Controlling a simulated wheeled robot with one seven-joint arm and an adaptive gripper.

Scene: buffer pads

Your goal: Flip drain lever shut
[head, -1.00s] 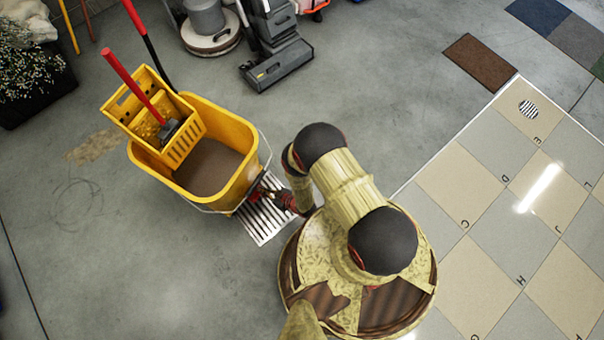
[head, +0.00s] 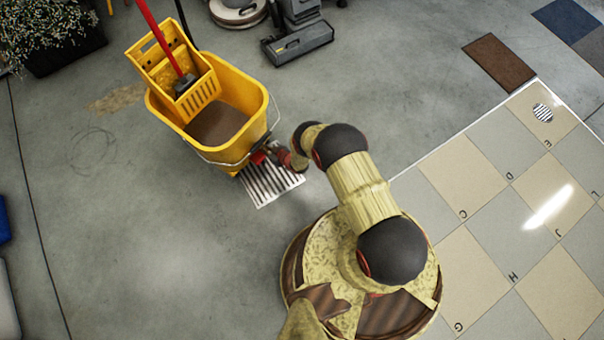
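The yellow mop bucket (head: 255,100) stands on the floor at upper left, with dirty brown water (head: 217,124) inside. A small red part (head: 258,158) shows low on its right side, above the floor grate; it may be the drain lever, but it is too small to be sure. My gripper (head: 268,154) is at the end of my arm, right beside that part and the bucket's lower wall. Its fingers are small and partly hidden by my wrist. I cannot tell whether they are open or shut, or whether they touch the red part.
A slatted floor grate (head: 268,186) lies under the bucket's right edge. A yellow wringer (head: 175,72) with a red mop handle (head: 160,35) sits on the bucket. A grey floor machine (head: 297,42) stands behind. A brown mat (head: 499,62) and tiled floor lie right. The lower-left floor is mostly clear.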

